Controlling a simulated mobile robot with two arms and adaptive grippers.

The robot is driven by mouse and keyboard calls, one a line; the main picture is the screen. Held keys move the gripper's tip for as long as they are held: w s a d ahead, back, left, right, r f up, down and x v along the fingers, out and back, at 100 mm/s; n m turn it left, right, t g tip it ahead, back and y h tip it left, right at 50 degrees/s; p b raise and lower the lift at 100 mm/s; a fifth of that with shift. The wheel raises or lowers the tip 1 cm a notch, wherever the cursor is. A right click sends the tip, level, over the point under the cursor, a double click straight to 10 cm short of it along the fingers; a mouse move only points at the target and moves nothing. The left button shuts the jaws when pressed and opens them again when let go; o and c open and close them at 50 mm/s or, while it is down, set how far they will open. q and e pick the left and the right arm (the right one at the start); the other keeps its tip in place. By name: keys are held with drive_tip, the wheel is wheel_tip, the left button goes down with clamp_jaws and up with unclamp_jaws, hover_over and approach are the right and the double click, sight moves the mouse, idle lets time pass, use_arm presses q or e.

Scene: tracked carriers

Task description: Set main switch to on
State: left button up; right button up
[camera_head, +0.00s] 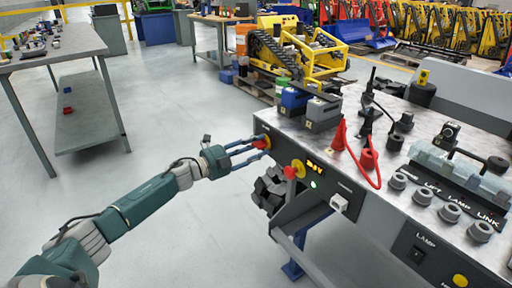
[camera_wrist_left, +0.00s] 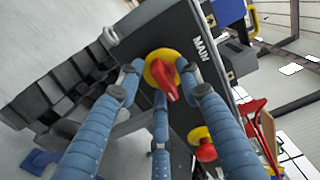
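The main switch is a red rotary handle on a yellow disc, on the end panel of the grey bench in the head view (camera_head: 262,142). In the left wrist view the switch (camera_wrist_left: 166,80) sits beside the white word MAIN, its red handle slanted across the disc. My left gripper (camera_head: 252,148) is at the panel, its blue fingers spread around the switch. In the wrist view the left gripper (camera_wrist_left: 158,80) has fingertips on both sides of the handle and one below, with gaps visible; contact cannot be told. My right gripper is not in view.
A red knob on yellow (camera_head: 294,170) is on the panel right of the switch, near a lit amber display (camera_head: 314,166) and a green light (camera_head: 313,184). Red cables (camera_head: 352,158) and battery-like blocks stand on the bench top. Open floor lies left.

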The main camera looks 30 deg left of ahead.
use_arm(q)
drive_tip(key=shift+s+a, duration=0.15)
drive_tip(key=shift+s, duration=0.1)
drive_tip(key=v, duration=1.1)
drive_tip(key=shift+s, duration=0.25)
